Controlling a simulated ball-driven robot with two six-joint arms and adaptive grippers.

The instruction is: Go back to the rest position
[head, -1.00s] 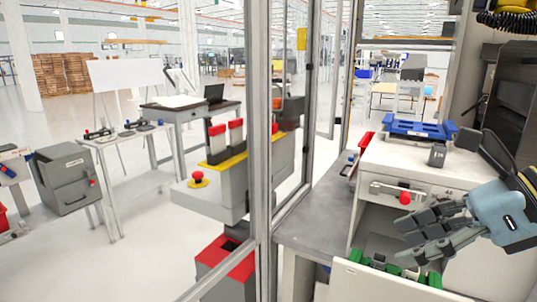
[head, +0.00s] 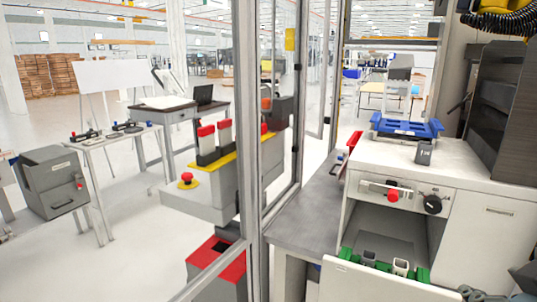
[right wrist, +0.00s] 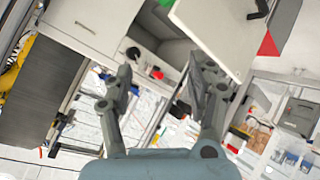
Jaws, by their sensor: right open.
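My right gripper (right wrist: 162,90) is open in the right wrist view, with its two dark grey fingers spread apart and nothing between them. In the head view only a dark bit of my right gripper (head: 475,294) shows at the bottom right edge. It is in front of the white cabinet (head: 478,220) and apart from it.
The cabinet's compartment is open, its white door (head: 375,284) lowered, with a green fixture (head: 420,275) behind it. A blue holder (head: 407,127) and a small grey block (head: 424,154) sit on top. A glass partition post (head: 247,130) stands left of the grey bench (head: 305,215).

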